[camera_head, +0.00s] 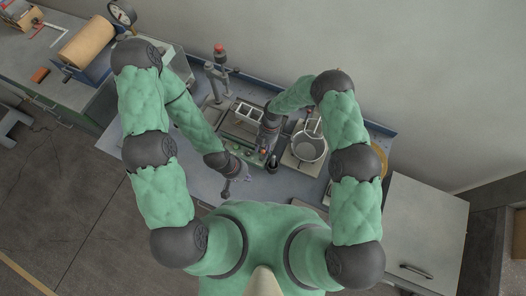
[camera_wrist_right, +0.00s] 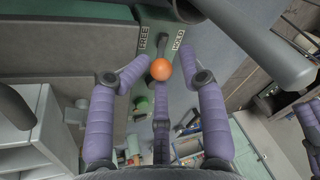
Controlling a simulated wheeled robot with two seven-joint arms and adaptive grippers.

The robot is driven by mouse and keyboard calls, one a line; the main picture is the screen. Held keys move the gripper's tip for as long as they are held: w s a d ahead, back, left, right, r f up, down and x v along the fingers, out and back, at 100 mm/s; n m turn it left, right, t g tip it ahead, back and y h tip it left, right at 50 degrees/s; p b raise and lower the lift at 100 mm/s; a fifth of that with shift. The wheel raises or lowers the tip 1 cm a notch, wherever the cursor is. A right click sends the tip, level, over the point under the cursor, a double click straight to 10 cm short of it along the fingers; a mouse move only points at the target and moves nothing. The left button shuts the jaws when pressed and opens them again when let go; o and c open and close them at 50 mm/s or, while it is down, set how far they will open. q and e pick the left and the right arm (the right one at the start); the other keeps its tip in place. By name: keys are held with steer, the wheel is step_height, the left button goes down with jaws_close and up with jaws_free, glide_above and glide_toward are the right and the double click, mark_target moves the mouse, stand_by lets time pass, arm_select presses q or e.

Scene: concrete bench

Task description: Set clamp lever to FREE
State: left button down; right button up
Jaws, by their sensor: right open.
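The clamp lever's orange ball knob (camera_wrist_right: 161,69) shows in the right wrist view, at the end of a short dark stem. It stands in front of a green panel with a FREE label (camera_wrist_right: 144,38) on the left and a HOLD label (camera_wrist_right: 178,42) on the right. The knob is between and below the labels; its exact setting is hard to tell. My right gripper (camera_wrist_right: 161,82) is open, its purple fingers spread around the knob without visibly gripping it.
A metal pot (camera_head: 308,148) stands to the right of the right forearm. A post with a red top (camera_head: 219,50) stands behind the green fixture. A grey cabinet (camera_head: 425,225) is at the right. Some bare bench shows around my left gripper.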

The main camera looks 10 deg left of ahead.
steer(key=shift+v, duration=3.15)
steer(key=shift+s+f, duration=0.1)
steer(key=shift+s, duration=0.1)
